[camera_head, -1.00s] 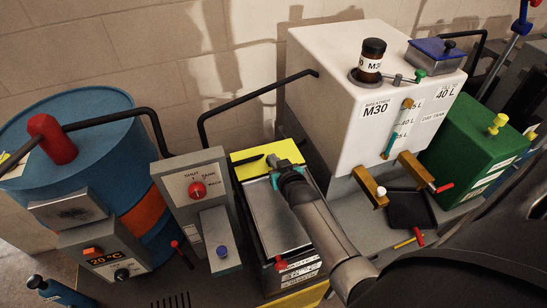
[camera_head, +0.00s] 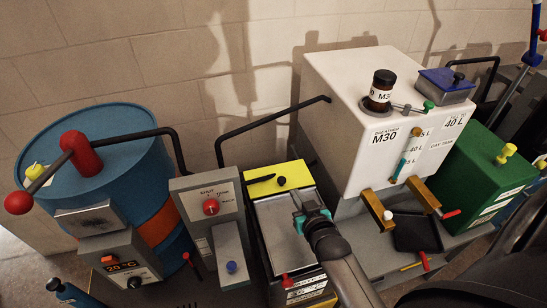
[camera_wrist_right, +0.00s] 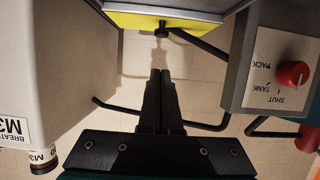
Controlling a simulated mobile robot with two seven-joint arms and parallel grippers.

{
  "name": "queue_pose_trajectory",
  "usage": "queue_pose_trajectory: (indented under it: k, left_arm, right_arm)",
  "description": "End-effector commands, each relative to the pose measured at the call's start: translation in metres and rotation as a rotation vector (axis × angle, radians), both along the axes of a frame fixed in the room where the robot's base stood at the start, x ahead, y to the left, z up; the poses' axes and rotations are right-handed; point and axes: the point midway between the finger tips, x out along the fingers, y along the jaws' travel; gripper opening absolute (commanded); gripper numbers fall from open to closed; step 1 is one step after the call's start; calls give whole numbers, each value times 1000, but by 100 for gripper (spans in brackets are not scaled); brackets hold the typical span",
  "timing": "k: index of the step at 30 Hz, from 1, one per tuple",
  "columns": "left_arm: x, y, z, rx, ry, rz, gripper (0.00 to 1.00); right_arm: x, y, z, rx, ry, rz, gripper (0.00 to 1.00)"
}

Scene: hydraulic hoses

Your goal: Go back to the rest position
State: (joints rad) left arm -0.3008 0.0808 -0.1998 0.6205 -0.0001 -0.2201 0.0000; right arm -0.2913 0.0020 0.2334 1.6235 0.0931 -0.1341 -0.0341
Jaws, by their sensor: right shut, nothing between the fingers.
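My right gripper (camera_head: 303,207) hangs over the grey-topped unit with the yellow panel (camera_head: 262,171), its arm coming in from the lower right. In the right wrist view its two black fingers (camera_wrist_right: 160,76) lie together with nothing between them. A black knob (camera_wrist_right: 162,31) on the yellow panel's edge shows beyond the fingertips, apart from them. My left gripper is not in view.
The white M30 tank (camera_head: 340,90) stands to the right with a brown bottle (camera_head: 381,92) on top. The switch box with a red knob (camera_head: 210,207) and the blue drum (camera_head: 125,180) stand to the left. Black hoses (camera_head: 270,118) arch behind.

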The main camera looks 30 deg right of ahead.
Motion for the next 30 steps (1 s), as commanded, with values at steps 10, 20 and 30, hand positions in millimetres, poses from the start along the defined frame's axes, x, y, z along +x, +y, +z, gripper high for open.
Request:
queue_pose_trajectory:
  k: [10, 20, 30]
  left_arm:
    - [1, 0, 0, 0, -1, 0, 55]
    - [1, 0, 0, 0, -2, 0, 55]
    - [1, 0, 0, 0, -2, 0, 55]
  right_arm:
    - [-4, 9, 1, 4, 46, 27, 0]
    - [-51, 70, 8, 17, 377, 184, 0]
    - [-132, 116, 29, 13, 704, 300, 0]
